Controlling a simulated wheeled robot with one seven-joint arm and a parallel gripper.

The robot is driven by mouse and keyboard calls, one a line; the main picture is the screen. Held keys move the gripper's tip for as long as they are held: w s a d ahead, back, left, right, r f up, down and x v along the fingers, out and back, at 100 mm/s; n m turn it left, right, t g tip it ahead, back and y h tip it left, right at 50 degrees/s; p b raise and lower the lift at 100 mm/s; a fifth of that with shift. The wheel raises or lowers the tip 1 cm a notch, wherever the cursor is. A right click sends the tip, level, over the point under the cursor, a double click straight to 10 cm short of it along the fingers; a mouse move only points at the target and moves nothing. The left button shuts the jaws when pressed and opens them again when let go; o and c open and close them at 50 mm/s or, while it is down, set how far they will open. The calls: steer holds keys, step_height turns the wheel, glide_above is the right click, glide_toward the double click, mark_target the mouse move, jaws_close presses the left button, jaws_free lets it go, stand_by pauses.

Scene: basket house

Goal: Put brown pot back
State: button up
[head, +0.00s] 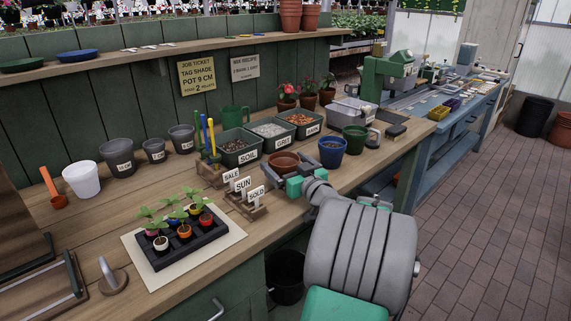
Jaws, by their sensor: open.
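A brown pot (284,161) stands on the wooden bench near its front edge, upright. Dark contents seem to show inside its rim. My gripper (284,174) is at the near side of this pot, open, with a grey finger towards each side of it. The green gripper body hides the pot's lower front, so I cannot tell whether the fingers touch it. A blue pot (332,153) and a green pot (355,140) stand to its right.
Label holders (243,197) stand close to the left of my gripper. Bins marked soil (240,154), grit and bark are behind the pot. A black seedling tray (183,246) lies farther left. Stacked terracotta pots (290,15) stand on the upper shelf. Bare bench shows between the tray and the grey pots.

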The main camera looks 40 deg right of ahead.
steer(key=s, duration=0.3)
steer(key=s+a, duration=0.1)
steer(key=s, duration=0.3)
steer(key=s+a+b, duration=0.1)
steer(key=s, duration=0.3)
steer(key=shift+s+a, duration=0.2)
steer(key=shift+s, duration=0.2)
